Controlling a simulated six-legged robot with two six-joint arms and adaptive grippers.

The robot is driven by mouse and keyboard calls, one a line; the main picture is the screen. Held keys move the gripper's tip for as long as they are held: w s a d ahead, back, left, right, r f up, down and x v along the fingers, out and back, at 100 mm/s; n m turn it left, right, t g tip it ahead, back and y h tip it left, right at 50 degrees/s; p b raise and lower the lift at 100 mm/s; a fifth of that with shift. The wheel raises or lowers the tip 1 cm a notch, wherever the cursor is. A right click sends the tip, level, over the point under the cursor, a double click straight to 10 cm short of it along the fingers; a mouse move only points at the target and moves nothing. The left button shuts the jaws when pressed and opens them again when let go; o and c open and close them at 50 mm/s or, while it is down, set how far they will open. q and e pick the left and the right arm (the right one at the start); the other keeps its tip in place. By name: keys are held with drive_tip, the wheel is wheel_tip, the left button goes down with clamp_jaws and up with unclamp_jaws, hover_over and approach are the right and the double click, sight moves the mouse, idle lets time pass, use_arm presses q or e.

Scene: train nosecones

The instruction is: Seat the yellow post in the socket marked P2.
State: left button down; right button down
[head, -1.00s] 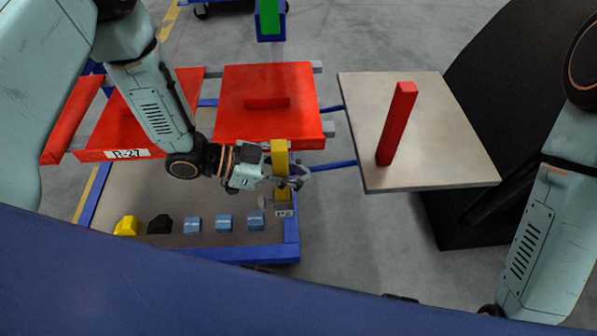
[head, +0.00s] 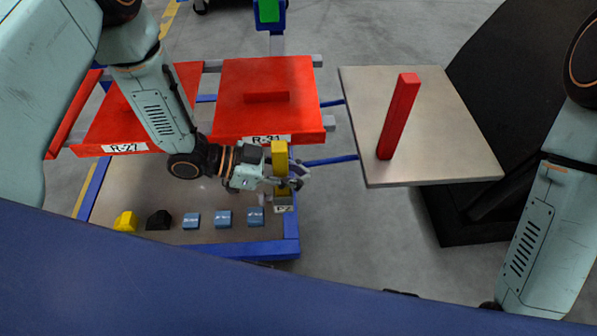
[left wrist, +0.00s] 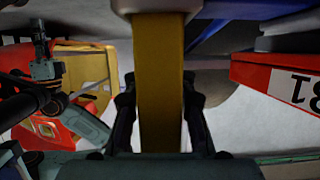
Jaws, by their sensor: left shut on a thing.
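The yellow post (head: 280,155) stands upright in my left gripper (head: 292,182), whose fingers are shut on it. In the left wrist view the post (left wrist: 160,80) runs between the two dark fingers (left wrist: 160,115). The grey socket marked P2 (head: 284,206) is at the front right corner of the blue-framed tray, directly below the post in the head view. The post's lower end is at or just above the socket; the fingers partly hide it and I cannot tell if it is inside. My right gripper is out of view; only my right arm shows.
Red panels labelled R-27 (head: 125,148) and R-31 (head: 225,72) lie behind my left gripper. Several blue blocks (head: 223,219), a black block (head: 159,220) and a yellow block (head: 125,221) line the tray's front.

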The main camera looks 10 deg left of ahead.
use_arm(q)
drive_tip(key=shift+f, duration=0.1)
drive_tip(key=c, duration=1)
unclamp_jaws()
drive_tip(key=shift+a, duration=0.1)
drive_tip(key=shift+v, duration=5.95)
